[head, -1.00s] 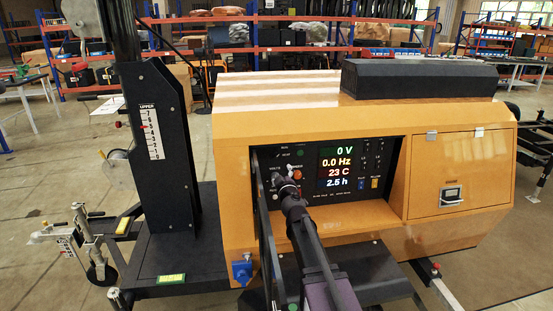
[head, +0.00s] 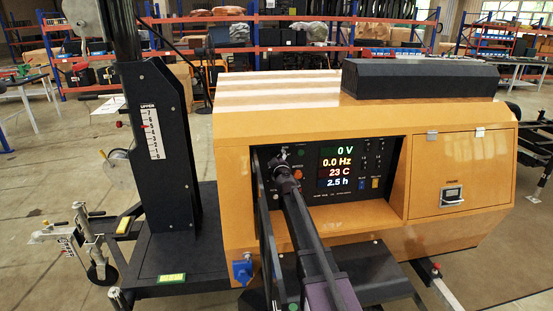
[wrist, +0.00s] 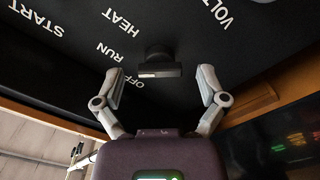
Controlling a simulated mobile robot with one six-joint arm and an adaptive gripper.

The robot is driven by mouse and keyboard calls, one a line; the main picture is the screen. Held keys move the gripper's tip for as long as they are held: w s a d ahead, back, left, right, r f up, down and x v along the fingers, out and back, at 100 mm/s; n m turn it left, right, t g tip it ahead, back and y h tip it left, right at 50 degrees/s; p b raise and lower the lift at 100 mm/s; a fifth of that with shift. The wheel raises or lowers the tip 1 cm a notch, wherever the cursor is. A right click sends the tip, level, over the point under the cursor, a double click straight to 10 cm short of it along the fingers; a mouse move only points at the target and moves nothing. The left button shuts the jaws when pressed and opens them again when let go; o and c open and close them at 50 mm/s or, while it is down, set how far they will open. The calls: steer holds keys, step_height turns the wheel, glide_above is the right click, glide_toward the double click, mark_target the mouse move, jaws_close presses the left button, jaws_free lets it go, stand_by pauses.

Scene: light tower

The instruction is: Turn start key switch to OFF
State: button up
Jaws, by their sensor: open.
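The start key switch (wrist: 160,64) is a dark knob with a flat bar grip on the black control panel (wrist: 255,70). In the wrist view the bar lies roughly level across the picture. White labels OFF, RUN, HEAT and START curve along its left side. I cannot tell which label it points to. My gripper (wrist: 161,80) is open, with one finger to each side of the knob and a clear gap on both sides. In the head view my gripper (head: 281,164) is at the panel's left part and hides the key switch there.
The panel's lit display (head: 336,167) reads 0 V, 0.0 Hz, 23 C and 2.5 h. An orange-red button (head: 298,174) sits close to the right of my gripper. The orange housing (head: 230,160) frames the recessed panel. A black mast (head: 165,150) stands to the left.

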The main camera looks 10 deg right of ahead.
steer(key=shift+w, duration=0.35)
steer(key=c, duration=1.2)
steer(key=shift+o, duration=0.2)
steer(key=shift+n, duration=4.5)
